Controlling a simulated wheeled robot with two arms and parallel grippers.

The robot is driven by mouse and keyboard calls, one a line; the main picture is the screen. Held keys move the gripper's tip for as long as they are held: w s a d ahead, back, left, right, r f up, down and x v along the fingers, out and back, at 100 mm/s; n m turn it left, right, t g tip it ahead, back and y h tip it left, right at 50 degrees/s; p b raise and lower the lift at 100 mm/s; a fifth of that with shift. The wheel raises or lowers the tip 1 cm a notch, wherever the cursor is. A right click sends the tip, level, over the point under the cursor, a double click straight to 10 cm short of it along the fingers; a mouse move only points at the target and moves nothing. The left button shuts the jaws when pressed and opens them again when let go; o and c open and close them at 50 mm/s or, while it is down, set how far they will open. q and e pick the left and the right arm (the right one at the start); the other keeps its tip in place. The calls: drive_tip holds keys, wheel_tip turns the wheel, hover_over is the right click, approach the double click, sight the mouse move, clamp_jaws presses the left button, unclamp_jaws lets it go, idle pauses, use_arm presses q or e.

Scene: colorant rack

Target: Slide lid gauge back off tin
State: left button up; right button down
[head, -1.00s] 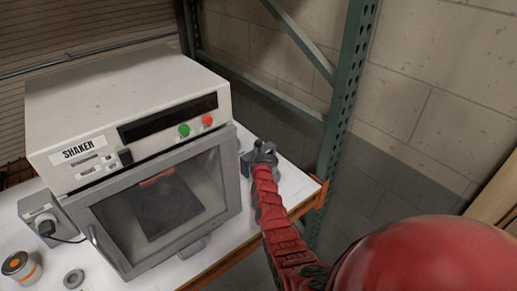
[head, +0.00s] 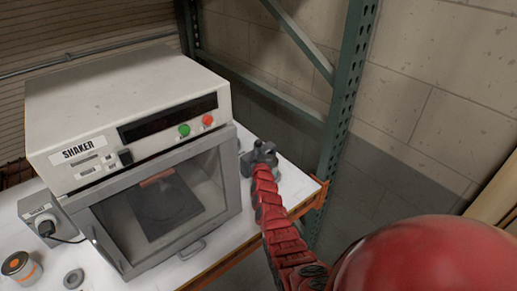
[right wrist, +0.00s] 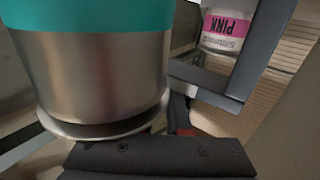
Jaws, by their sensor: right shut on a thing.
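My right gripper (head: 262,152) is beyond the right front corner of the shaker, low over the white bench top, at the end of my red arm. It is small there, and its grip is hard to make out. In the right wrist view, a metal tin (right wrist: 95,75) with a teal band fills the upper left, very close. Its rim lies just above a dark bar with screws (right wrist: 160,157); touching or apart, I cannot tell. The lid gauge is not clearly distinguishable; I take it as the thing in my shut right gripper. My left gripper is out of view.
The shaker (head: 130,105) takes up most of the bench left of my right arm. A green rack post (head: 343,125) and block wall stand to the right. A tin labelled PINK (right wrist: 228,28) shows beyond a grey frame. A small tin (head: 20,266) stands front left.

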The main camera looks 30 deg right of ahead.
drive_tip(key=shift+w+r, duration=0.1)
drive_tip(key=shift+r, duration=0.05)
drive_tip(key=shift+w+b, duration=0.55)
drive_tip(key=shift+w, duration=0.3)
drive_tip(key=shift+a+r, duration=0.1)
drive_tip(key=c, duration=1.3)
unclamp_jaws()
drive_tip(key=o, duration=0.4)
drive_tip(key=shift+w, duration=0.2)
drive_tip(key=shift+s, duration=0.15)
